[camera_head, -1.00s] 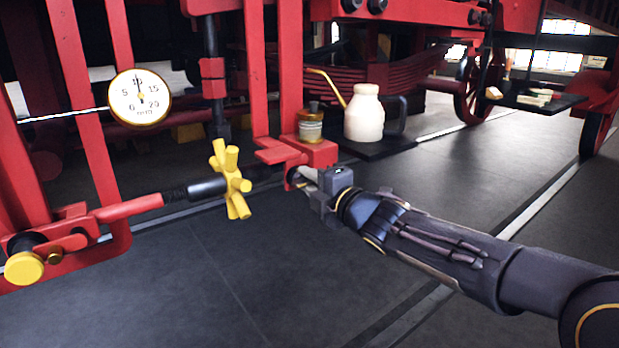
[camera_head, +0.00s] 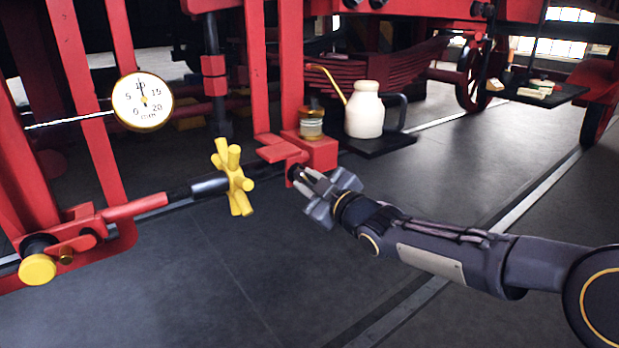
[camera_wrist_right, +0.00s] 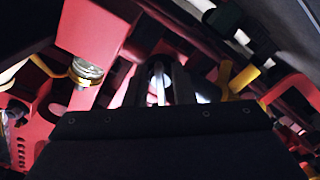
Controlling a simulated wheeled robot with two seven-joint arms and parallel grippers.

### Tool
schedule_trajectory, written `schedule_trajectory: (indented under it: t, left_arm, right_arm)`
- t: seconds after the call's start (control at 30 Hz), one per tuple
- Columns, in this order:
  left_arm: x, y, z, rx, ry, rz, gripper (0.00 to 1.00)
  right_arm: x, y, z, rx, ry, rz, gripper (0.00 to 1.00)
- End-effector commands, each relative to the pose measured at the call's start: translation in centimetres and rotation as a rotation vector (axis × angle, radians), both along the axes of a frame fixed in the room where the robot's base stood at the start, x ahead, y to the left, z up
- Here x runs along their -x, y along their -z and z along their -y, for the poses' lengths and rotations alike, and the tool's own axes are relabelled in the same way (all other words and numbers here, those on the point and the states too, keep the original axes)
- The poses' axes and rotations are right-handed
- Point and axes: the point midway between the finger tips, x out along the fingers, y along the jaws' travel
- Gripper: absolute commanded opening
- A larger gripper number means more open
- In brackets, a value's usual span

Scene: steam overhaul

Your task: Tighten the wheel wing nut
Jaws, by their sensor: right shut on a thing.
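My right gripper (camera_head: 306,182) is shut at the dark round end (camera_head: 292,172) of the rod, just under the red bracket. What it grips, which I take to be the wing nut, is mostly hidden by the fingers. In the right wrist view the two dark fingers (camera_wrist_right: 165,85) stand close together with a pale, shiny sliver between them. The yellow spoked wheel (camera_head: 234,181) sits on the rod to the left of the gripper, apart from it. My left gripper is not in view.
A red bracket (camera_head: 322,153) carries a small jar (camera_head: 311,125) just above the gripper. A cream oil can (camera_head: 365,112) stands on a dark tray behind. A round dial gauge (camera_head: 143,101) is at the upper left. The floor in front is clear.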

Motion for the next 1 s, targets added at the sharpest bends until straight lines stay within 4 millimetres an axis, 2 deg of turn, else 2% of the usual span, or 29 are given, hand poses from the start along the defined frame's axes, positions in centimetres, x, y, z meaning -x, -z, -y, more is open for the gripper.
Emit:
schedule_trajectory:
  t: [0.53, 1.0]
  left_arm:
    - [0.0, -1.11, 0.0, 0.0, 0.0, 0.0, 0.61]
    - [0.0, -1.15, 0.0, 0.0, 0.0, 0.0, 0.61]
  right_arm:
    - [0.22, 0.31, -0.25, -0.387, 0.001, -0.286, 0.0]
    - [0.26, 0.29, -0.35, -0.448, 0.0, -0.329, 0.0]
